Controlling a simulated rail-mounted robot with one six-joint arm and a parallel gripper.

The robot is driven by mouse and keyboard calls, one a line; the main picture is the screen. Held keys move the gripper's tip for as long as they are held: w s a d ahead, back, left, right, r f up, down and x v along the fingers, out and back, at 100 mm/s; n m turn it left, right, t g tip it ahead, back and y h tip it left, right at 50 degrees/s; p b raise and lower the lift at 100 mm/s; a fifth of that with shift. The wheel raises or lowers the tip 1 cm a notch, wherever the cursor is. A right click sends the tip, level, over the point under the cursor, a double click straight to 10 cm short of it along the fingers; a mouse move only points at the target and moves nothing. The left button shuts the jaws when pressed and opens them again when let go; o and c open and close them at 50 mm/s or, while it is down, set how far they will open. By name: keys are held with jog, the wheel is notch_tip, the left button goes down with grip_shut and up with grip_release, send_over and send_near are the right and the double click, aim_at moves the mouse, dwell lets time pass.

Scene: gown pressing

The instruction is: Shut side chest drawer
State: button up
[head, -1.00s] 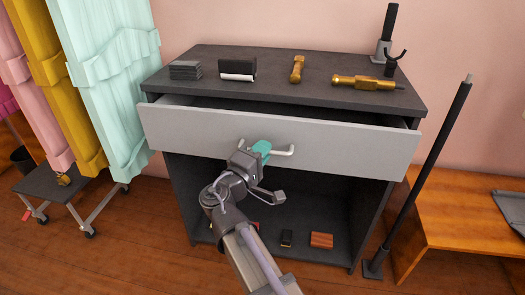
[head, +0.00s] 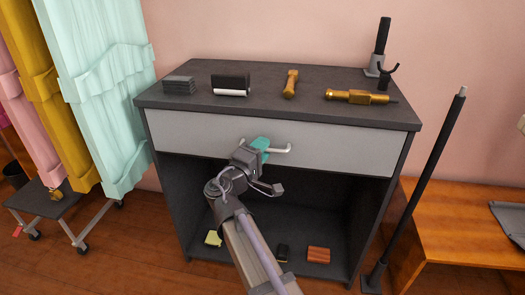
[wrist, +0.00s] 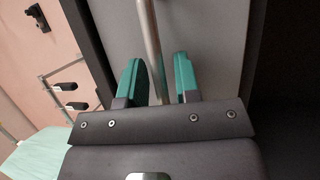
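The side chest (head: 165,185) is dark grey with an open lower bay. Its drawer (head: 345,145) has a light grey front that now sits in line with the chest body, with no drawer interior showing. The pale bar handle (head: 288,149) crosses the front near its middle. My gripper (head: 262,147) is at this handle, with its teal fingers against the drawer front's middle. In the wrist view, the handle (wrist: 150,35) runs between the two teal fingers of my gripper (wrist: 161,75). The fingers are apart, with a visible gap beside the bar.
A dark pole (head: 420,190) stands right of the chest. Hanging gowns (head: 100,95) are at left.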

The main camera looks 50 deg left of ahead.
jog(key=shift+o, duration=0.5)
jog(key=shift+s+d, duration=0.1)
jog(key=shift+s, duration=0.1)
jog(key=b+v, duration=0.1)
jog(key=v, duration=0.9)
jog(key=shift+s+b, duration=0.2)
jog(key=shift+b, duration=0.2)
jog(key=shift+d, duration=0.1)
